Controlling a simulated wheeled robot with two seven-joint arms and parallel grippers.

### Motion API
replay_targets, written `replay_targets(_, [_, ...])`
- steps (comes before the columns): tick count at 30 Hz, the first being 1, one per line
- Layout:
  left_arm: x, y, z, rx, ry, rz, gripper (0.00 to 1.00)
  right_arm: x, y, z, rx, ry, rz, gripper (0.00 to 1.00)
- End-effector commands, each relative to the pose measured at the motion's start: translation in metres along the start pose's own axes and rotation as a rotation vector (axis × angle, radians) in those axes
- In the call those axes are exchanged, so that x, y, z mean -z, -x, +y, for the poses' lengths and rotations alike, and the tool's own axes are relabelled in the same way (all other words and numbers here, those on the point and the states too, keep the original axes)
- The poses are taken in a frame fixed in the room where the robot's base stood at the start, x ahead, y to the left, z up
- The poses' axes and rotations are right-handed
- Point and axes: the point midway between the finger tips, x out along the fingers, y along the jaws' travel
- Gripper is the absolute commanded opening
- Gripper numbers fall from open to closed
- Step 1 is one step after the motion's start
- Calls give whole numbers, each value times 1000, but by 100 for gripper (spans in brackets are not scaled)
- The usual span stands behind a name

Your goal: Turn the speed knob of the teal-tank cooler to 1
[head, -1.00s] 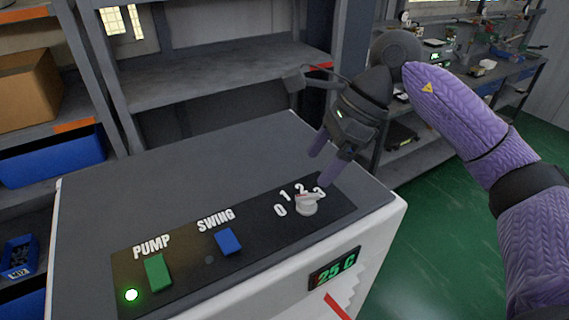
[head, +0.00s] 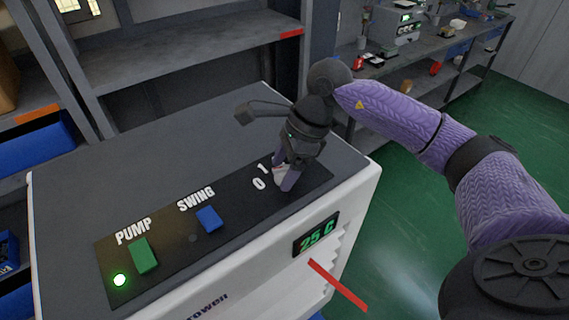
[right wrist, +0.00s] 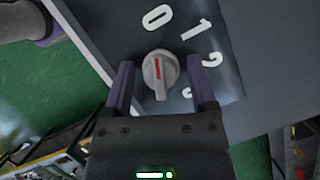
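The cooler (head: 190,130) has a grey top and white body; no teal tank shows. Its speed knob (right wrist: 160,66) is pale with a red mark. In the right wrist view the mark points about at the 0 (right wrist: 157,17), with the 1 (right wrist: 199,29) further round to the right. My right gripper (head: 284,178) is down over the knob, which the fingers partly hide in the head view. In the right wrist view its two purple fingers stand on either side of the knob, with a visible gap on both sides. My left gripper is out of view.
Shelving (head: 185,55) stands behind.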

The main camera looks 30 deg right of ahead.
Motion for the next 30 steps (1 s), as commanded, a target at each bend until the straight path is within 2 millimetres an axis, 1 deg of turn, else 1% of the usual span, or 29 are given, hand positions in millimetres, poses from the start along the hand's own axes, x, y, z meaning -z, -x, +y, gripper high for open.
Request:
replay_targets(1, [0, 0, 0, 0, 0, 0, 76, 0, 0, 0, 0, 0, 0, 60])
replay_targets(2, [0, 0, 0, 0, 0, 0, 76, 0, 0, 0, 0, 0, 0, 54])
replay_targets(3, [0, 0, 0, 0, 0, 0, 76, 0, 0, 0, 0, 0, 0, 45])
replay_targets(5, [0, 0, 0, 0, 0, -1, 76, 0, 0, 0, 0, 0, 0, 33])
replay_targets(6, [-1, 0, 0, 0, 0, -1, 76, 0, 0, 0, 0, 0, 0, 24])
replay_targets(8, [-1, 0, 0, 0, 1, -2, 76, 0, 0, 0, 0, 0, 0, 12])
replay_targets(9, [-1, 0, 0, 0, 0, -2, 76, 0, 0, 0, 0, 0, 0, 3])
replay_targets(10, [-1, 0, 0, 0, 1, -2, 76, 0, 0, 0, 0, 0, -1, 0])
replay_targets(20, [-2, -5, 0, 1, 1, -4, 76, 0, 0, 0, 22, -44, -1, 0])
replay_targets(26, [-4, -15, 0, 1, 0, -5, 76, 1, -2, 0, 70, -162, -1, 0])
replay_targets(30, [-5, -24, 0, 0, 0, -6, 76, 1, -2, 0, 120, -278, -2, 0])
